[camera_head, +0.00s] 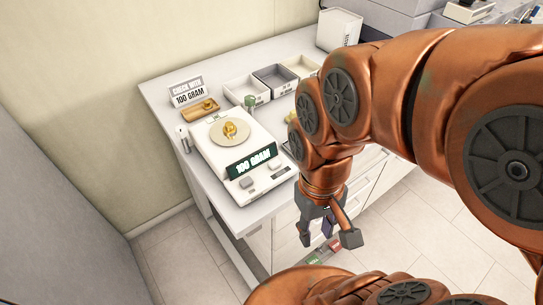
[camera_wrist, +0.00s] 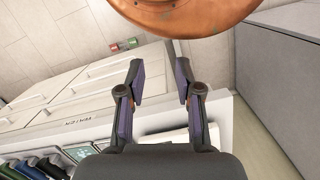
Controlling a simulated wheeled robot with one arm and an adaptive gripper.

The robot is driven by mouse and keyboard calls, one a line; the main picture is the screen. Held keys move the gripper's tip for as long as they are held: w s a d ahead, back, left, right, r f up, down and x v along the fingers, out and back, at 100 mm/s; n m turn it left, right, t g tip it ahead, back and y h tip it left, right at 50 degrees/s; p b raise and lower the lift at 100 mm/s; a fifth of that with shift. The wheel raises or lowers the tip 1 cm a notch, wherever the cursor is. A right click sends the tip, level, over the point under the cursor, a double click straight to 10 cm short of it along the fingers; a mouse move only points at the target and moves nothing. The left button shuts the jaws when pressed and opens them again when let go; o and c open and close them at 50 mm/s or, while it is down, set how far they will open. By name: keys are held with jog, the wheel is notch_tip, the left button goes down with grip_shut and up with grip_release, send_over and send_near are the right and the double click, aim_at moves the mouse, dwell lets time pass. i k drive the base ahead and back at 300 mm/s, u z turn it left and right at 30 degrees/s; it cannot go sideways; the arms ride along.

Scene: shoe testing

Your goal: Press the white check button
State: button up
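A white scale (camera_head: 212,158) stands on the white counter, with a gold object (camera_head: 230,128) on its round plate. Its dark display (camera_head: 252,161) reads "100 GRAM". Two small pale buttons sit on its front part, a left button (camera_head: 247,183) and a right button (camera_head: 275,165). I cannot read any label on them or tell which is the check button. My gripper (camera_head: 328,238) is open and empty, pointing down beyond the counter's front edge, to the right of the scale and apart from the buttons. In the wrist view the open fingers (camera_wrist: 159,72) have nothing between them.
A "CHECK WITH 100 GRAM" sign (camera_head: 187,92) and a wooden tray (camera_head: 201,109) stand behind the scale. Open bins (camera_head: 246,88) line the counter's back. Drawers lie below. A red box (camera_head: 335,245) and a green box (camera_head: 309,262) are low down near the floor.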

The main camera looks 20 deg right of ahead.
aim_at(275, 164)
jog(key=z, duration=0.2)
jog(key=k, duration=1.1)
jog(key=u, duration=1.8)
